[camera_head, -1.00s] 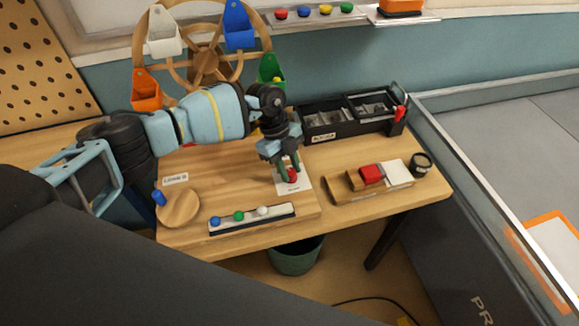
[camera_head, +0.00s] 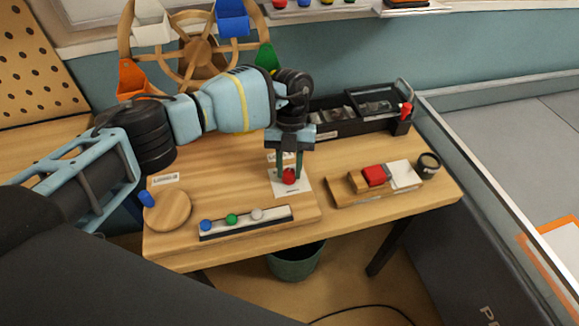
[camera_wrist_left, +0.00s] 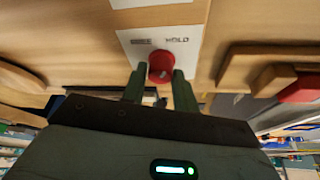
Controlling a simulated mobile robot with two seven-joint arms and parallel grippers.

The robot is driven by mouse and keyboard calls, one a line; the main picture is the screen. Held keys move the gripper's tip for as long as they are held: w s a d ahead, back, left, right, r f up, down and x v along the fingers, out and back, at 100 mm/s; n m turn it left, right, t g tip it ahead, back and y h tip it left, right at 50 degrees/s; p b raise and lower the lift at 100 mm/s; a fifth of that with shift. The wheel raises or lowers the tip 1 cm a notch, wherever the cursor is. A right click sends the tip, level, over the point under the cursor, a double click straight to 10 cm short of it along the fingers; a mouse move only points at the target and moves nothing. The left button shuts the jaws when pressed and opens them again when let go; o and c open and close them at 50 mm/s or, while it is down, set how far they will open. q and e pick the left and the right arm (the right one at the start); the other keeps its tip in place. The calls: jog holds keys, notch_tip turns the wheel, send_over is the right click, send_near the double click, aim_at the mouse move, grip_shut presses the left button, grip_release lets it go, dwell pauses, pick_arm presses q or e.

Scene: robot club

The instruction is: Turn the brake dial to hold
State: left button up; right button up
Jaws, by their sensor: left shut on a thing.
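The brake dial is a red knob (camera_head: 289,176) on a white label plate (camera_head: 303,188) on the wooden table. In the left wrist view the red dial (camera_wrist_left: 162,67) sits between my fingers, with printed words on the plate (camera_wrist_left: 185,38) beyond it; the right word reads like "HOLD", the left one is too blurred to read. My left gripper (camera_head: 289,172) points down at the dial, and its green fingers are shut on the knob's sides. The dial's pointer mark cannot be made out. My right gripper is not in view.
A strip with blue, green and white balls (camera_head: 245,222) lies at the table's front. A round wooden disc with a blue peg (camera_head: 168,211) is at left. A wooden block set with a red piece (camera_head: 375,176), a black cup (camera_head: 428,165) and a black tray (camera_head: 330,131) are at right and back.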

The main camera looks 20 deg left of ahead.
pick_arm(q)
jog(key=shift+m+y, duration=0.3)
jog(key=shift+m, duration=0.4)
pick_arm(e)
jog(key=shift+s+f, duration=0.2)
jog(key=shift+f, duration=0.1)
pick_arm(q)
jog(key=o, duration=1)
jog(key=shift+b+v, duration=0.75)
jog(key=shift+v, duration=3.2)
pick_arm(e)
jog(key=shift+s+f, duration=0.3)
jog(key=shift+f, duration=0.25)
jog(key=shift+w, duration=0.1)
